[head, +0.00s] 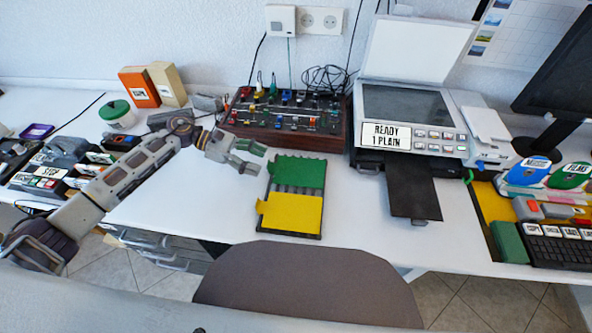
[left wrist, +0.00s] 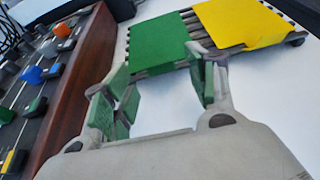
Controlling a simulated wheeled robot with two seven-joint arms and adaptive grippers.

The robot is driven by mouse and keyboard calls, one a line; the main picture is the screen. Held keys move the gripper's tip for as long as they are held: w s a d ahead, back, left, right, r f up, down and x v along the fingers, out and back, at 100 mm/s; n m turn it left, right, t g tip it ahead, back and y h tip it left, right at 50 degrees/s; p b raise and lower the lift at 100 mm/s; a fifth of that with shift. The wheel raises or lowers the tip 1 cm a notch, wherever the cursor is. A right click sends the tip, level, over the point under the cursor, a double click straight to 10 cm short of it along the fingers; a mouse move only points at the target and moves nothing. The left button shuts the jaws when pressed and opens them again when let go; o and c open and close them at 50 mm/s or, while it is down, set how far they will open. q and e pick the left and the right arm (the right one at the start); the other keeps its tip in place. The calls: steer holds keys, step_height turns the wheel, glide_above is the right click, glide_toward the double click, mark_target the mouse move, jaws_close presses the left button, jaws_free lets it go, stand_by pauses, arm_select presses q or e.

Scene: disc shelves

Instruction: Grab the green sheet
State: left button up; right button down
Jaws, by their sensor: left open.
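The green sheet (head: 299,171) lies on the far part of a dark slatted rack (head: 296,190) on the white desk. A yellow sheet (head: 291,213) lies on the near part of the same rack. In the left wrist view the green sheet (left wrist: 159,41) is just beyond my fingertips, with the yellow sheet (left wrist: 240,22) to its right. My left gripper (head: 257,160) is open and empty, just left of the green sheet; its green-padded fingers also show in the left wrist view (left wrist: 165,90). The fingers appear apart from the sheet. My right gripper is not in view.
A wooden-sided panel of coloured knobs (head: 285,113) stands behind the rack, close to my left gripper. A printer (head: 405,110) with its lid up and a black tray (head: 413,192) stands to the right. A chair (head: 308,283) is in front of the desk.

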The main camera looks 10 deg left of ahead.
arm_select(q)
steer(key=shift+x, duration=1.4)
steer(key=c, duration=0.8)
